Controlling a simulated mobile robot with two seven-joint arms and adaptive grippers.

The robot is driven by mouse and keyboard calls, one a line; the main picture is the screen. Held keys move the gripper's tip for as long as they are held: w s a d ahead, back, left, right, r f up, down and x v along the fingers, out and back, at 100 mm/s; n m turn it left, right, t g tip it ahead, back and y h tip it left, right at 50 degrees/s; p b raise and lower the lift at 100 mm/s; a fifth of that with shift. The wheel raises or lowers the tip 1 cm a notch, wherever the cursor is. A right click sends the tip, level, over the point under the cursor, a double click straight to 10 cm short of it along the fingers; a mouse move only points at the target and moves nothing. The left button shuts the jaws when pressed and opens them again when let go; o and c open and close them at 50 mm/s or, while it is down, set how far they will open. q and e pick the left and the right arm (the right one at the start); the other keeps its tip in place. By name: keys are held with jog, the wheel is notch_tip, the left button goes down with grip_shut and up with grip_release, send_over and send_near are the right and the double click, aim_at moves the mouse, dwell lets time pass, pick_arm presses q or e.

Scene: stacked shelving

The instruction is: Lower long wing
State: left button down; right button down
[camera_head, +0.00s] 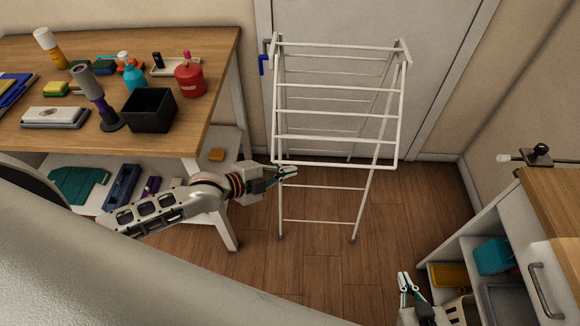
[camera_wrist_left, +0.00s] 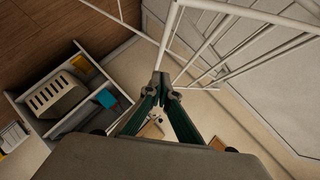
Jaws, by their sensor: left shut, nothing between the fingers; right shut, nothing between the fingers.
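A white drying rack (camera_head: 336,140) stands upright on the floor before the door. A barred panel slopes down its near side, ending in a thick bottom bar (camera_head: 340,165); I cannot tell which wing this is. My left gripper (camera_head: 292,171) is shut and empty, close to the left end of that bar; touching or apart is unclear. In the left wrist view the fingertips (camera_wrist_left: 164,84) meet just below a white rack bar (camera_wrist_left: 171,40). My right gripper (camera_head: 406,283) is shut and empty at the lower right, away from the rack.
A wooden workbench (camera_head: 205,60) with bottles, a black bin (camera_head: 150,110) and tools stands left. A cabinet (camera_head: 555,215) with open shelves stands right, near my right gripper. The wooden floor (camera_head: 430,215) between rack and cabinet is clear.

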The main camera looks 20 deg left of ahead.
aim_at(303, 164)
pick_arm(q)
jog(key=shift+w+a+f+b, duration=0.2)
jog(key=shift+w+f, duration=0.45)
jog(key=shift+w, duration=0.25)
jog(key=shift+w+a+f+b, duration=0.1)
jog(key=shift+w+f+b, duration=0.05)
jog(key=shift+w+f, duration=0.6)
pick_arm(e)
jog(key=shift+f, duration=0.4)
pick_arm(q)
jog(key=shift+w+r, duration=0.1)
jog(key=shift+r, duration=0.05)
